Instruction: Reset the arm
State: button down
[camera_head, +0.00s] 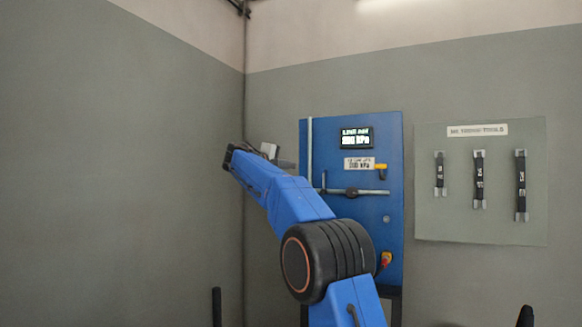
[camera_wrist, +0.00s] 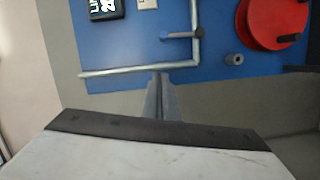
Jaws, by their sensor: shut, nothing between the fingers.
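My blue arm reaches up and to the left in front of the blue panel (camera_head: 350,218) in the head view. My gripper (camera_head: 288,164) is at the end of the arm, just left of the panel's edge. In the wrist view my gripper (camera_wrist: 160,82) has its grey fingers together with nothing between them. The fingertips appear just below a grey pipe (camera_wrist: 120,71) on the blue panel (camera_wrist: 140,40). I cannot tell the exact gap between fingertips and pipe.
A red wheel (camera_wrist: 270,20) shows in the wrist view. A grey board (camera_head: 500,222) with three hanging tools is on the right. The left wall (camera_head: 110,180) is bare.

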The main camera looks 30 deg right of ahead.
dwell(0.4)
jog(key=s+a+f+y, duration=0.5)
jog(key=s+a+f, duration=0.1)
jog(key=s+f, duration=1.1)
jog(key=s+a+f+m+g+y, duration=0.1)
jog(key=s+a+f+y, duration=0.4)
jog(key=s+f, duration=1.3)
jog(key=s+a+f+m+g+y, duration=0.1)
jog(key=s+a+f+y, duration=0.4)
jog(key=s+f, duration=1.2)
jog(key=s+a, duration=0.4)
jog(key=s, duration=0.2)
jog(key=shift+a+f+y, duration=0.2)
jog(key=shift+f+y, duration=0.05)
jog(key=shift+y, duration=0.15)
